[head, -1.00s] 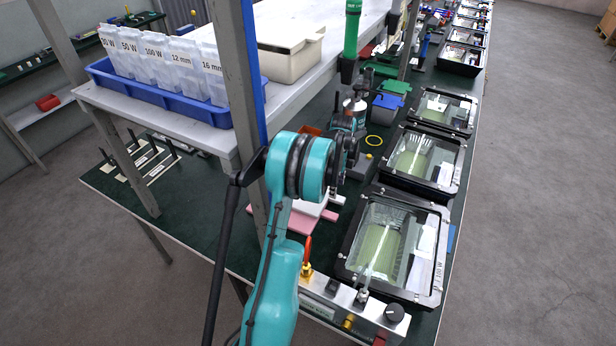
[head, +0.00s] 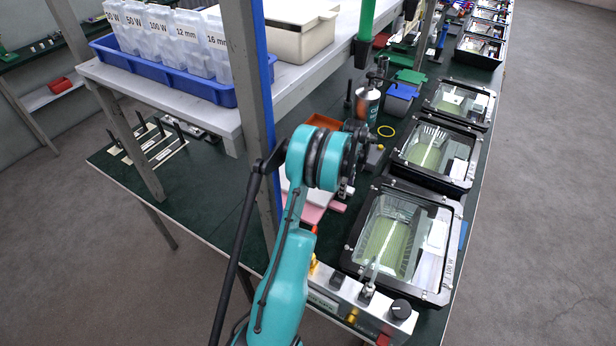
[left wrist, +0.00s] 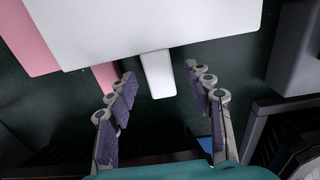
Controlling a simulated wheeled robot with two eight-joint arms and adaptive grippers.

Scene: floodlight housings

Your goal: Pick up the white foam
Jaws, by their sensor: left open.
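The white foam (left wrist: 150,28) is a flat, pale sheet at the top of the left wrist view, with a narrow white tab (left wrist: 158,75) extending from its near edge. A pink sheet (left wrist: 32,40) lies beside and partly under it. My left gripper (left wrist: 160,80) is open, its two fingers on either side of the tab with gaps between; I see no contact. In the head view the white foam (head: 318,196) and pink sheet (head: 311,213) are mostly hidden behind my teal left arm. My right gripper is not in view.
Floodlight housings (head: 400,240) line the bench's right side. A control box with a black knob (head: 400,308) stands at the near end. An orange tray (head: 322,122) lies behind.

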